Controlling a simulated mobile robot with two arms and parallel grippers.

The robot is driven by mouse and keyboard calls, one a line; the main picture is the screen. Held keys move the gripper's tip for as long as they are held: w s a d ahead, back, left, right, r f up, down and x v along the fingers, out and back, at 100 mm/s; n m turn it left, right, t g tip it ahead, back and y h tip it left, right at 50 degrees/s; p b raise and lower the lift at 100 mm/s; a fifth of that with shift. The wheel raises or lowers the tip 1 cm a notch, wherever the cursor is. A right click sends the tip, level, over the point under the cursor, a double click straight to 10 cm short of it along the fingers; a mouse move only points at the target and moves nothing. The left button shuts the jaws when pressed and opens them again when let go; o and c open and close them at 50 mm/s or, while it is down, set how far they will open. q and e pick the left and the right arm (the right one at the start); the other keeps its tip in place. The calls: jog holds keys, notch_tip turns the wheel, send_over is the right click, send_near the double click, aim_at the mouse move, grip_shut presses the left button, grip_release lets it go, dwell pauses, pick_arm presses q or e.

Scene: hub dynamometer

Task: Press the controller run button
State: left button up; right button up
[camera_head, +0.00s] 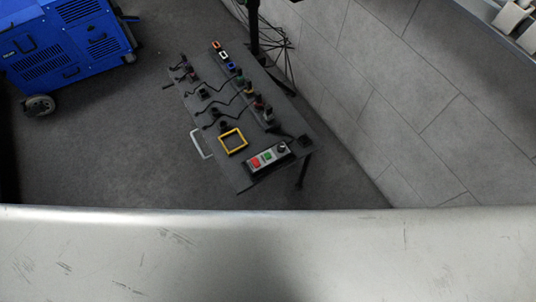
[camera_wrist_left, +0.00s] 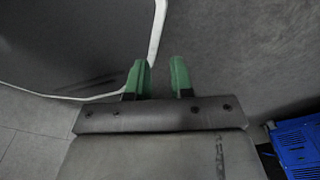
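The controller (camera_head: 266,159) is a small grey box with a red button (camera_head: 255,162), a green button (camera_head: 267,156) and a dark knob. It sits at the near end of a dark table (camera_head: 232,166). Which button is the run button cannot be read. My left gripper (camera_wrist_left: 160,78) shows in the left wrist view with two green fingers apart and nothing between them. It points at grey floor and a pale curved edge, away from the controller as far as I can see. My right gripper is in neither view.
A yellow square frame (camera_head: 233,141) and several cabled connectors lie on the table. A blue wheeled machine (camera_head: 66,45) stands at the far left. A tiled wall (camera_head: 400,90) rises on the right. Grey floor (camera_head: 110,150) is open left of the table.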

pick_arm(q)
grip_shut()
dwell(1.3)
